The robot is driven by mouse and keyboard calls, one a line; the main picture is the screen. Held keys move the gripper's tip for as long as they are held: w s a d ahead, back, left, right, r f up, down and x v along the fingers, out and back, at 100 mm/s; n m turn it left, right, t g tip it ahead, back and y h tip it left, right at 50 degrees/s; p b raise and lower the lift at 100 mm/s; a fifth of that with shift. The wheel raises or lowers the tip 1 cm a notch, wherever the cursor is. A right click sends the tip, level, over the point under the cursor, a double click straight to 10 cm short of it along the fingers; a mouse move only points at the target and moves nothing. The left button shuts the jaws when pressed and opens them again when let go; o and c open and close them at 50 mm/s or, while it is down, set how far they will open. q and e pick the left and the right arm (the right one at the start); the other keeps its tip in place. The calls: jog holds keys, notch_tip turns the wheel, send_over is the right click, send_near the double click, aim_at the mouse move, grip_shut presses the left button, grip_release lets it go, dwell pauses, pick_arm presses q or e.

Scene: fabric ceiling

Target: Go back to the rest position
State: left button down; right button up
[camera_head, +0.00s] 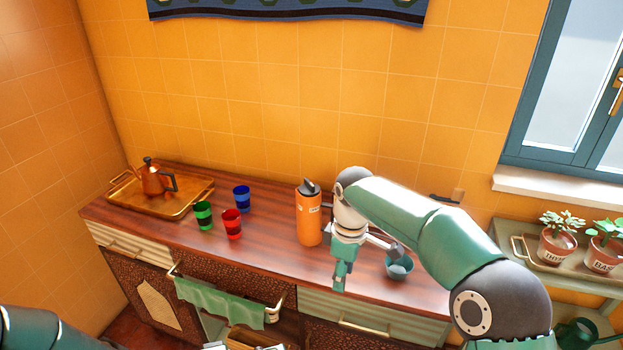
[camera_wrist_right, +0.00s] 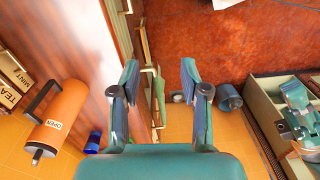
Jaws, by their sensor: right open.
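My right arm reaches in from the right in the head view. My right gripper (camera_head: 341,275) hangs over the front part of the wooden counter (camera_head: 270,240), to the right of the orange flask (camera_head: 309,218). In the right wrist view my right gripper (camera_wrist_right: 160,75) has its two fingers apart with nothing between them.
Green (camera_head: 203,215), red (camera_head: 232,224) and blue (camera_head: 241,198) cups stand left of the flask. A brass tray (camera_head: 190,203) holds a copper pot (camera_head: 152,178). A green towel (camera_head: 225,303) hangs at the counter front.

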pick_arm(q)
jog(key=s+a+f+m+g+y, duration=0.2)
jog(key=s+f+g+y, duration=0.65)
jog(key=s+f, duration=0.85)
pick_arm(e)
jog(key=s+d+f+m+y, duration=0.1)
jog(key=s+f+m, duration=0.3)
jog(key=f, duration=0.7)
jog(key=s+d+f+m+y, duration=0.1)
jog(key=s+f+m+y, duration=0.3)
jog(key=f, duration=0.8)
pick_arm(q)
jog(key=w+a+f+m+t+y+b, duration=0.1)
jog(key=w+a+f+t+y, duration=0.2)
jog(key=w+f, duration=0.3)
notch_tip(320, 180, down, 4)
jog(key=shift+w+f, duration=0.2)
jog(key=shift+w, duration=0.1)
pick_arm(e)
jog(key=s+d+f+m, duration=0.1)
jog(key=s+f+m, duration=0.2)
jog(key=s, duration=0.6)
jog(key=s+d+f+m+h, duration=0.1)
jog(key=s+f+m, duration=0.3)
jog(key=s, duration=0.6)
jog(key=shift+d+f+m+t, duration=0.25)
jog(key=shift+d+m+t, duration=0.05)
jog(key=shift+d, duration=0.5)
